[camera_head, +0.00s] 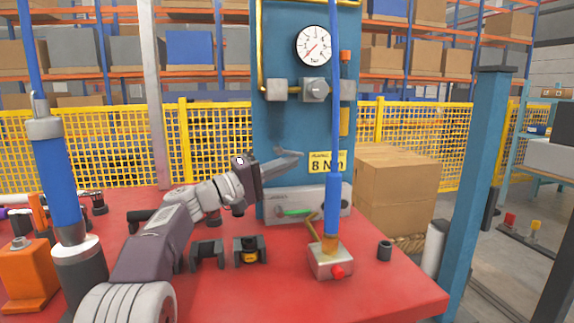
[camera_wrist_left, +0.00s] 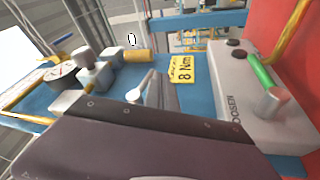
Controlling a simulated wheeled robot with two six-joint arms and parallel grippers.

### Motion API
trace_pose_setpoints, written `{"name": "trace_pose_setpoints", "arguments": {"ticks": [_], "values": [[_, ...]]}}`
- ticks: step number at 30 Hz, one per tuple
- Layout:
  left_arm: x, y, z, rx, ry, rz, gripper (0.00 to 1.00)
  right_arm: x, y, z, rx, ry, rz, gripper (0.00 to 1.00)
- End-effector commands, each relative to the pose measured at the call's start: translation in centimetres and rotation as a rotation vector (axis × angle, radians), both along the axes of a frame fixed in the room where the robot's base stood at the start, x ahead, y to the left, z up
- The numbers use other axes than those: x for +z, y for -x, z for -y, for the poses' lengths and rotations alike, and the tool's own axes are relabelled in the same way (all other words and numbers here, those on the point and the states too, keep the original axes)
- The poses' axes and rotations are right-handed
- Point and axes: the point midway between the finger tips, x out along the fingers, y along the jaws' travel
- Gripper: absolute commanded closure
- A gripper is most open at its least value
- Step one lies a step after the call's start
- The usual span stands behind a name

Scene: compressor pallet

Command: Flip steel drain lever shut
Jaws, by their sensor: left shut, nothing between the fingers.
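A pale steel lever (camera_wrist_left: 145,85) shows in the left wrist view. It slants up from the blue panel, just beside the fingers of my left gripper (camera_wrist_left: 162,92). I cannot tell whether they touch. In the head view my left gripper (camera_head: 285,158) is shut and empty. It reaches right in front of the blue panel (camera_head: 290,125), left of the yellow 8 Nm label (camera_head: 321,162). The lever is hard to tell apart from the fingertips there. My right gripper is not in view.
A grey box (camera_head: 340,200) with a green handle (camera_head: 297,212) stands below the label. A blue hanging tool (camera_head: 333,205) stands over a small box with a red button (camera_head: 337,271). A gauge (camera_head: 313,46) and brass pipes are above. Black holders (camera_head: 207,254) sit on the red table (camera_head: 390,292).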

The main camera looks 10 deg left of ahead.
Motion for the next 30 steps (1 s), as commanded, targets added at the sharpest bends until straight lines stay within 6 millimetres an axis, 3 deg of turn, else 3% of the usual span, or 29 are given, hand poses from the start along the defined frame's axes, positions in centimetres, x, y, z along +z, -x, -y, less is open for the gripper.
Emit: {"name": "trace_pose_setpoints", "arguments": {"ticks": [11,22,30], "values": [[-0.1,0.3,-0.4,0.002,0.0,-0.001,1.0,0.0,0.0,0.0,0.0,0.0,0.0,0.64],[-1.5,4.4,-5.6,0.004,0.001,-0.001,1.0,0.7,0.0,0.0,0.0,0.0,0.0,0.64],[-2.0,5.6,-6.9,0.0,0.0,0.0,1.0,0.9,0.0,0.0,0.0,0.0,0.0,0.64]]}}
